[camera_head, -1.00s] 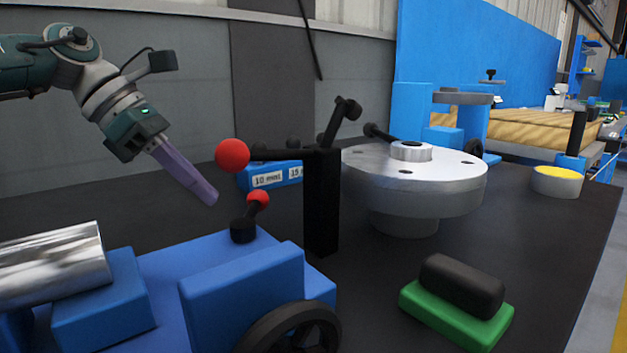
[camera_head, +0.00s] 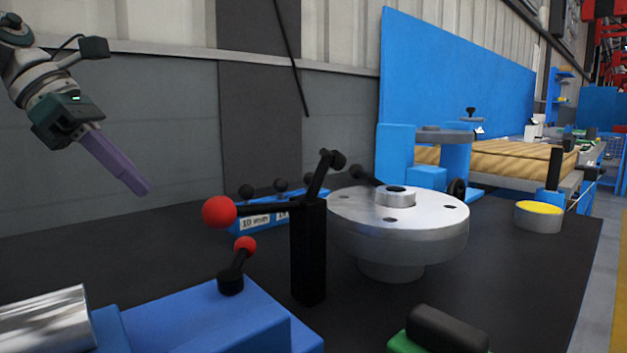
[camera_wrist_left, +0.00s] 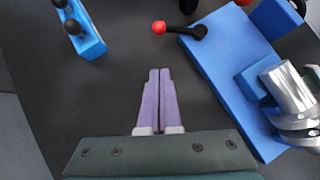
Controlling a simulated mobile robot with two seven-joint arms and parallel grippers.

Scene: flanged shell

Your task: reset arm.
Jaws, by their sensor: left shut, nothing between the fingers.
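My left gripper (camera_head: 146,188) is at the upper left of the head view, raised in the air. Its purple fingers are shut with nothing between them. In the left wrist view the closed fingers (camera_wrist_left: 160,72) point over bare dark tabletop, apart from everything. The flanged shell (camera_head: 400,222), a round silver metal disc with holes and a raised hub, stands on the table right of centre. My left gripper is well to the left of it. My right gripper is in neither view.
A black post with a red-knobbed lever (camera_head: 219,212) stands before the shell. A blue fixture (camera_head: 215,315) holds a silver cylinder (camera_head: 45,318). A blue labelled rack (camera_head: 250,222) lies behind. A black-and-green block (camera_head: 448,330) and a yellow-topped round (camera_head: 538,216) are at right. Dark table at left is clear.

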